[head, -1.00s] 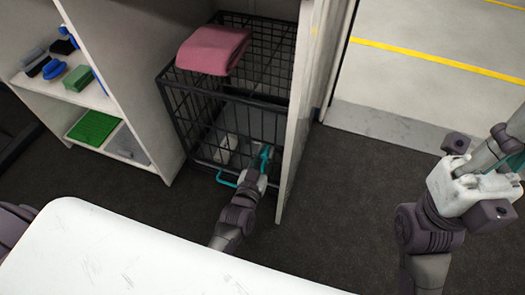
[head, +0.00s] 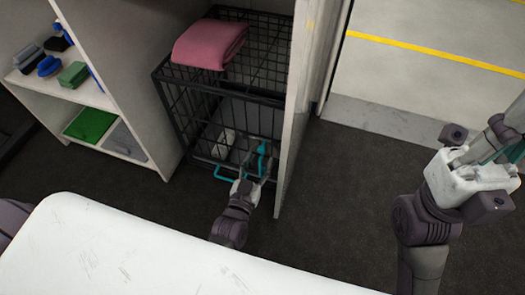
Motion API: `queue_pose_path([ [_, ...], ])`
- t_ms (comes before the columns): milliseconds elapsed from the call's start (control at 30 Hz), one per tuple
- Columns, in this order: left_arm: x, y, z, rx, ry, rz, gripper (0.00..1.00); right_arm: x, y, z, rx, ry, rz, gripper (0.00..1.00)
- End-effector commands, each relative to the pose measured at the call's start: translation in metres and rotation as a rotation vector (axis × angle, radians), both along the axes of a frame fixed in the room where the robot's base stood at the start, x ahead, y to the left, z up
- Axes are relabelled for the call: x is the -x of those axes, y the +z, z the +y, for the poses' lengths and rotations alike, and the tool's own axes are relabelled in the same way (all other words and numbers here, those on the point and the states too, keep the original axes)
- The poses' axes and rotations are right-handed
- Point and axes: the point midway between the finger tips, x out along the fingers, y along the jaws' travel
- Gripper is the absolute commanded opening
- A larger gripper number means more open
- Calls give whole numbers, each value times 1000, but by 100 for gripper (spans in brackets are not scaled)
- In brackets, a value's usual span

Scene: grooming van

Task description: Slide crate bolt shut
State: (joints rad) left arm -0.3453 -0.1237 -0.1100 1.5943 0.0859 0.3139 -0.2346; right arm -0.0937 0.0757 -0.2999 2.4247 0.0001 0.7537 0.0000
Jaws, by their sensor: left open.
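The black wire crate (head: 170,100) stands in the lower bay of the cabinet, its front facing me. My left gripper (head: 254,168) is open, just in front of the crate's lower right, close to the upright teal part. Whether it touches is unclear. My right gripper (head: 482,150) is up at the right, away from the crate; its fingers are not clear.
A folded pink towel (head: 210,44) lies on the crate. A cabinet panel (head: 290,130) stands close to the right of my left gripper. Shelves with brushes (head: 73,74) are at left. A white table (head: 130,255) fills the foreground. Dark floor (head: 340,190) is clear at right.

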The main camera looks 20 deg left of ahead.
Motion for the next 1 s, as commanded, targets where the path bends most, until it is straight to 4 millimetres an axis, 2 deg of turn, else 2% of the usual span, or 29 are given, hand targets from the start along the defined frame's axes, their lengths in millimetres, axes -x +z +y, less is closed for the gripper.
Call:
queue_pose_path([
  [33, 13, -1, 0, 0, -1, 3, 51, 0, 0, 0, 0, 0, 0, 0],
  [200, 47, 0, 1, 0, 0, 2, 51, 0, 0, 0, 0, 0, 1, 0],
  [400, 69, 0, 2, 0, -1, 0, 51, 0, 0, 0, 0, 0, 1, 0],
  [1000, 74, 1, 2, 0, -1, -1, 51, 0, 0, 0, 0, 0, 1, 0],
])
